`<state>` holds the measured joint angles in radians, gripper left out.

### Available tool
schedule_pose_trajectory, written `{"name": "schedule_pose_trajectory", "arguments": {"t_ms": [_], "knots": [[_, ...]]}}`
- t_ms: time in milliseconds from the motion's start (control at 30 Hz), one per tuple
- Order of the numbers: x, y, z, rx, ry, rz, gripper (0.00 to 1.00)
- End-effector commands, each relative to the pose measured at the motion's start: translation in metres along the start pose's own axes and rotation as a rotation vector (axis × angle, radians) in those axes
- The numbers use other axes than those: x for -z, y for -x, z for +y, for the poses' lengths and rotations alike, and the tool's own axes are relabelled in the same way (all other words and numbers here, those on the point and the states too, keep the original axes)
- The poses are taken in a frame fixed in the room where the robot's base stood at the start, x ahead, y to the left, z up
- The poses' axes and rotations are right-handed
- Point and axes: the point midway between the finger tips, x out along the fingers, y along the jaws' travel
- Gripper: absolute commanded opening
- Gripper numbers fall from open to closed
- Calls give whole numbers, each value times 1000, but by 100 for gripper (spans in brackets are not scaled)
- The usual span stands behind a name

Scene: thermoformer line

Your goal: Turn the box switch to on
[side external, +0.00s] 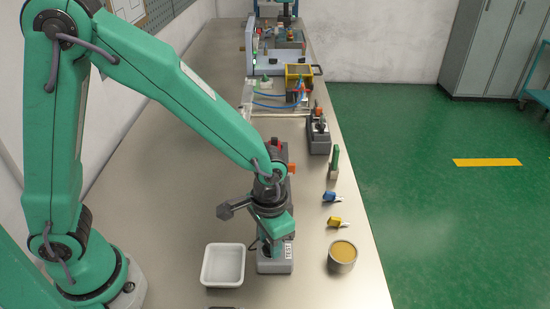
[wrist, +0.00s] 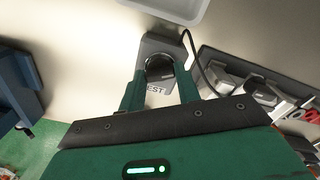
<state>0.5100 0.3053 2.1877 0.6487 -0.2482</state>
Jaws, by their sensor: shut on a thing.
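The box switch is a small grey box (side external: 275,266) with a white label. It stands on the bench directly under my gripper (side external: 272,240). In the wrist view the box switch (wrist: 160,46) shows between the two green fingers of my gripper (wrist: 160,75), with part of a label reading "EST". My gripper is shut on the dark round knob (wrist: 159,66) on the box, one finger on each side. The knob's pointer and any on or off marks are hidden or too small to read.
A white tray (side external: 206,268) stands left of the box and a round tin (side external: 342,256) stands right. Blue (side external: 332,197) and yellow (side external: 338,222) clips lie near the bench's right edge. A black cable (wrist: 194,60) runs from the box. Grey equipment stands close behind.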

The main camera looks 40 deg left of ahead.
Motion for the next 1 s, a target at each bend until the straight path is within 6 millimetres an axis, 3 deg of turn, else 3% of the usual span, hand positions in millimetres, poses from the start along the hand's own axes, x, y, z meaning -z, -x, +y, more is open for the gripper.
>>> {"name": "schedule_pose_trajectory", "arguments": {"t_ms": [433, 467, 567, 1000], "knots": [[0, 1, 0, 0, -17, 1, 10], [0, 1, 0, 0, -17, 1, 35], [0, 1, 0, 0, -16, 1, 54], [0, 4, 0, 0, -15, 2, 55]]}}
